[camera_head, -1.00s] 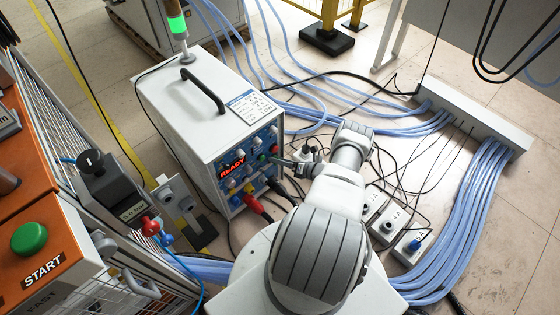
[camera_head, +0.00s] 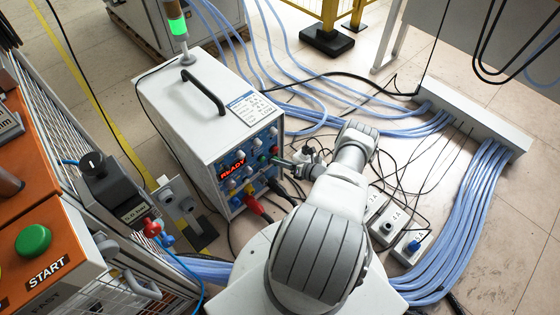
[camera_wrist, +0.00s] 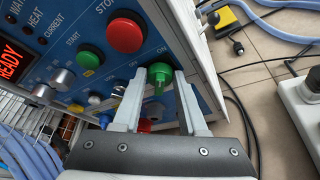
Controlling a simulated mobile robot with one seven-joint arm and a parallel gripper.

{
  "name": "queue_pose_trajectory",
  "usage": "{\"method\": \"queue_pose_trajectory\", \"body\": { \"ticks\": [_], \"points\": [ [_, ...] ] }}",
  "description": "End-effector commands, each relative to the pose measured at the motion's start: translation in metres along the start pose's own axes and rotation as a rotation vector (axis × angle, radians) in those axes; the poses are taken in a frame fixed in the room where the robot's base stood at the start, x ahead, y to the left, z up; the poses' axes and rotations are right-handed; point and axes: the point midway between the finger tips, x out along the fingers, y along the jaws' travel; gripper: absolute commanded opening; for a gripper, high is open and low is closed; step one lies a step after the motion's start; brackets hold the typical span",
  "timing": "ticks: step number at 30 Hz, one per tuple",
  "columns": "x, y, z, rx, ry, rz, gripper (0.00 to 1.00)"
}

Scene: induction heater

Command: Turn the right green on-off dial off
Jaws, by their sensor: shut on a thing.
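The green on-off dial (camera_wrist: 160,76) is on the blue front panel of the white heater box (camera_head: 205,95), below and right of a large red STOP button (camera_wrist: 126,35). In the wrist view it sits between the two fingertips of my gripper (camera_wrist: 160,84), which is shut on it. The dial's grip ridge points down in that picture. In the head view my gripper (camera_head: 284,162) reaches the right side of the panel, and the dial is small there. The red READY display (camera_head: 233,169) is lit.
A green START button (camera_wrist: 90,60) and several silver knobs are left of the dial. Red and black plugs (camera_head: 254,206) stick out below the panel. Cables and small boxes (camera_head: 387,231) lie on the floor to the right.

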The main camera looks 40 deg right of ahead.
Motion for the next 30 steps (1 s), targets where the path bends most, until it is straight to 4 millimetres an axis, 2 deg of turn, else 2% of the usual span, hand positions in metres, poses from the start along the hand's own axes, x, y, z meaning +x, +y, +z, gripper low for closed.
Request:
{"method": "queue_pose_trajectory", "body": {
  "ticks": [18,30],
  "points": [
    [-0.0009,0.0081,0.0005,-0.447,-0.002,-0.188,0.00],
    [0.0005,0.0082,-0.0017,-0.592,-0.002,-0.246,0.00]
  ]
}}
